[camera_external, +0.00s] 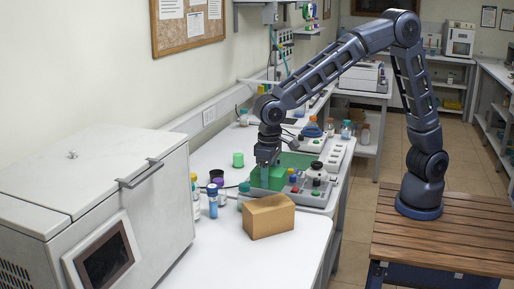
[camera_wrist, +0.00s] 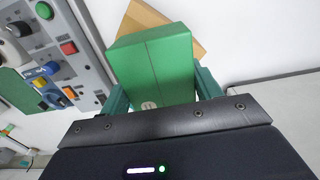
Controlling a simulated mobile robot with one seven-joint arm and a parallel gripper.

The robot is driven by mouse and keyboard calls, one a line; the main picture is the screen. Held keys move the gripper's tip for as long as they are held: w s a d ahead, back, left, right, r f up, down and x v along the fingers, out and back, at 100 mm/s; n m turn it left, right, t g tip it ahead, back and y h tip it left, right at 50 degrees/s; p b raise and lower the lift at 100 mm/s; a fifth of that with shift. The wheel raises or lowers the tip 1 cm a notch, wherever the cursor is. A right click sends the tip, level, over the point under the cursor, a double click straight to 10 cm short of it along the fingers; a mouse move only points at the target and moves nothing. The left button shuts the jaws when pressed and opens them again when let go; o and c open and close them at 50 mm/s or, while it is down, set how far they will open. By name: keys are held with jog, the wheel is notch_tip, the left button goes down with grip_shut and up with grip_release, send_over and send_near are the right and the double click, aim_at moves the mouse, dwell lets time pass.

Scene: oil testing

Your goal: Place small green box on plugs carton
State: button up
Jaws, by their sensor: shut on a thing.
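The small green box (camera_wrist: 155,68) is between the two fingers of my gripper (camera_wrist: 162,98), which is shut on it. In the external view the green box (camera_external: 269,177) is held above the bench by my gripper (camera_external: 267,160), pointing down. The plugs carton, a plain brown box (camera_external: 268,216), stands on the white bench just in front of the green box. In the wrist view the carton (camera_wrist: 142,18) shows partly behind the green box, which hides most of it. I cannot tell whether the two touch.
A grey test panel (camera_external: 318,195) with knobs and buttons lies right of the green box. Small bottles (camera_external: 213,200) and a green cup (camera_external: 238,159) stand to the left. A large white machine (camera_external: 95,200) fills the left front. The bench in front of the carton is clear.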

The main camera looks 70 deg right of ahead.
aim_at(268, 203)
jog(key=shift+f, duration=3.2)
jog(key=shift+f, duration=0.15)
jog(key=o, duration=1)
notch_tip(268, 203, up, 12)
jog(key=shift+f, duration=0.2)
jog(key=shift+r, duration=0.35)
jog(key=shift+d, duration=0.1)
